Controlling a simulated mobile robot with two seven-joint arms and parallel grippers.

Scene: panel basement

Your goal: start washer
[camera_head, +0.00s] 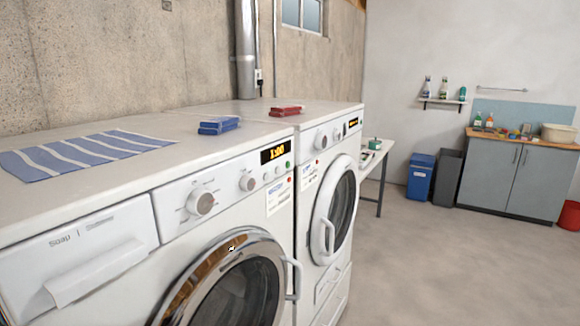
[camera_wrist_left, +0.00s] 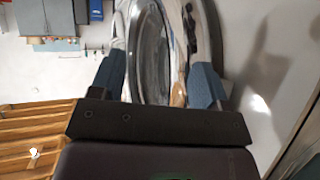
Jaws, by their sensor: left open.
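The nearer white washer (camera_head: 172,262) stands at the left in the head view. Its lit display (camera_head: 273,152) reads 1:00, with small buttons (camera_head: 278,171) below it. A large dial (camera_head: 201,202), a smaller knob (camera_head: 248,183) and a soap drawer (camera_head: 78,265) lie to the left along the panel. Its chrome-rimmed round door (camera_head: 238,290) looks shut. My left gripper (camera_wrist_left: 158,80) shows only in the left wrist view, open and empty. A chrome-rimmed door (camera_wrist_left: 150,50) appears beyond its blue fingers; the distance is hard to tell. My right gripper is out of view.
A second white machine (camera_head: 322,262) stands right beside the washer. A striped cloth (camera_head: 80,155), blue boxes (camera_head: 218,125) and red boxes (camera_head: 286,111) lie on top. A blue bin (camera_head: 420,178) and grey cabinet (camera_head: 512,180) stand behind. The floor (camera_head: 440,260) at right is clear.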

